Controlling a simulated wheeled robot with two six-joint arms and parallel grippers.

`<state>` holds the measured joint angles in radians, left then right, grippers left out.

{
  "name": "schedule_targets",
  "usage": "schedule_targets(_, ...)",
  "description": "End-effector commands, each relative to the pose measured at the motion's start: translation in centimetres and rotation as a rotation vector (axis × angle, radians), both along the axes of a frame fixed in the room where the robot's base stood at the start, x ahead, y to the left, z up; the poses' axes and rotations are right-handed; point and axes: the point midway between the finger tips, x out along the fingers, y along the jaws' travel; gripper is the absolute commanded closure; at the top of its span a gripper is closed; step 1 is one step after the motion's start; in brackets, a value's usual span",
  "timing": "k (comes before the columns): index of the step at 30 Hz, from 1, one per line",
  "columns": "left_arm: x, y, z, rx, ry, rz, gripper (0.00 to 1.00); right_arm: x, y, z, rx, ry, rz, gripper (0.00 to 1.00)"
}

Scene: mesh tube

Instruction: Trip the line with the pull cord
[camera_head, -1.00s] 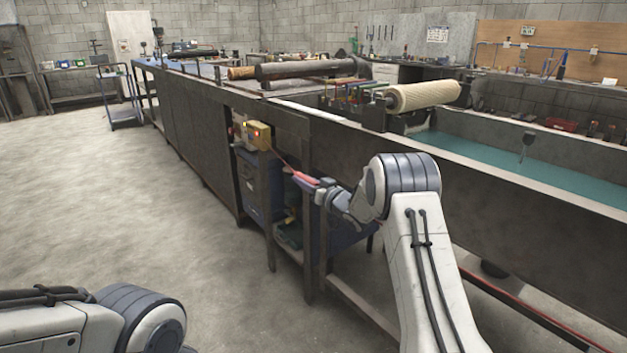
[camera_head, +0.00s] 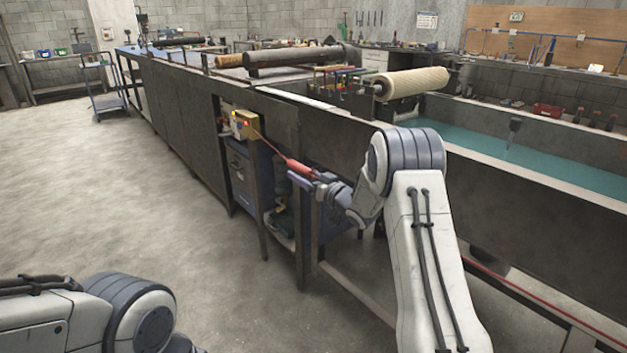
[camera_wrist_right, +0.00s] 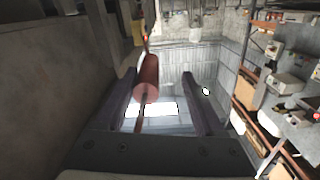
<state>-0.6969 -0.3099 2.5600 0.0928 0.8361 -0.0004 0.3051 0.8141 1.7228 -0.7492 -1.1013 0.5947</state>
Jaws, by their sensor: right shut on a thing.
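A small yellow box (camera_head: 244,125) with a red light is on the side of the long dark machine frame. A thin red cord runs from it down and right to a red handle (camera_head: 299,168). My right gripper (camera_head: 302,178) is shut on the red handle, beside the frame and lower than the box. In the right wrist view the red handle (camera_wrist_right: 149,76) lies between the fingers, nearer the left one, with the cord leading away from it. My left arm shows at the lower left, but its gripper is out of view.
The machine frame (camera_head: 180,120) runs along the right of the aisle, with a dark post (camera_head: 301,235) close to my right gripper. A blue cabinet (camera_head: 240,175) stands below the box. A pale roller (camera_head: 413,83) lies on top. The floor on the left (camera_head: 110,190) is clear.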

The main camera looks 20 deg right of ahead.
Motion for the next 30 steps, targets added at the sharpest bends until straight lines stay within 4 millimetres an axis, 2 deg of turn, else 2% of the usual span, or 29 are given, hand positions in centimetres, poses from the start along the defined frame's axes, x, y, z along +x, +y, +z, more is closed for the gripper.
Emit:
schedule_targets(4, 0.0, 0.0, 0.6, 0.000, 0.000, 0.000, 0.50, -2.9, -1.1, 0.2, 0.001, 0.001, -0.001, 0.36)
schedule_targets(10, 0.0, 0.0, 0.8, 0.000, 0.000, 0.000, 0.50, -5.2, -1.9, 0.1, -0.001, -0.001, 0.000, 0.36)
schedule_targets(26, 0.0, 0.0, 0.8, 0.000, 0.000, 0.000, 0.50, -5.6, -2.0, 0.1, 0.000, -0.002, 0.000, 0.36)
schedule_targets(30, 0.0, 0.0, 0.8, 0.000, 0.000, 0.000, 0.50, -5.4, -0.7, 0.3, -0.027, 0.026, -0.006, 0.36)
